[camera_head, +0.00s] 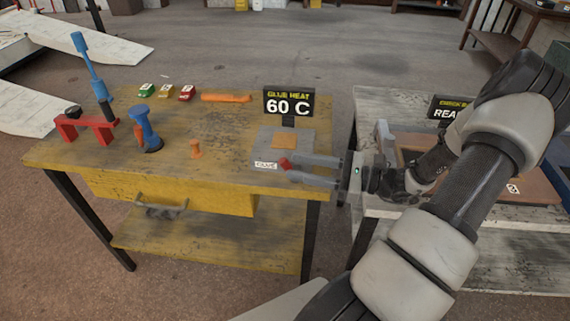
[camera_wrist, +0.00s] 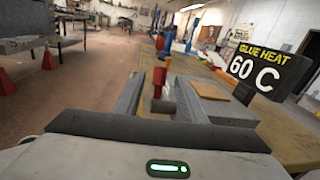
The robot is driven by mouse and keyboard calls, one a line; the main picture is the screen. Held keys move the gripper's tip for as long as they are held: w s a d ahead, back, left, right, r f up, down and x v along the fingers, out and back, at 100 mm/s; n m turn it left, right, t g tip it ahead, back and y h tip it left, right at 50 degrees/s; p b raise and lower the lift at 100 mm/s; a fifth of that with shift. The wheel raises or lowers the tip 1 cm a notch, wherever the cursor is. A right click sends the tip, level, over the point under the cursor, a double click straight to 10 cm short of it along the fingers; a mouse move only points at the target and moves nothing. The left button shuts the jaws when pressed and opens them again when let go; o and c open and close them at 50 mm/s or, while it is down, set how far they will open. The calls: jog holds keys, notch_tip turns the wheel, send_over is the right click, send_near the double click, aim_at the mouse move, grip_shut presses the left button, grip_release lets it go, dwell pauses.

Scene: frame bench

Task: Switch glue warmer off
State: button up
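The glue warmer (camera_head: 264,143) is a grey box at the right end of the yellow bench, with an orange pad on top and a "GLUE" label in front. Its red switch (camera_head: 284,163) is at the front right corner; it also shows in the wrist view (camera_wrist: 159,80). The sign (camera_head: 290,104) behind reads "GLUE HEAT 60 C"; it also shows in the wrist view (camera_wrist: 264,70). My gripper (camera_head: 289,167) is open, its two grey fingers reaching from the right, level with the red switch. In the wrist view the switch shows between the fingers, apart from both.
On the yellow bench (camera_head: 225,125) are a red stand (camera_head: 85,125), blue tools (camera_head: 146,130), small coloured blocks (camera_head: 166,91), an orange bar (camera_head: 226,97) and an orange peg (camera_head: 195,149). A second bench with a tray (camera_head: 520,179) stands at right, under my arm.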

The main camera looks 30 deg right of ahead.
aim_at(291, 165)
jog(key=shift+x, duration=2.25)
grip_shut()
jog(key=shift+w+a+r+g+h+p, duration=0.15)
jog(key=shift+g+h+p, duration=0.2)
jog(key=shift+p, duration=0.5)
jog(key=shift+a, duration=0.1)
jog(key=shift+f, duration=0.4)
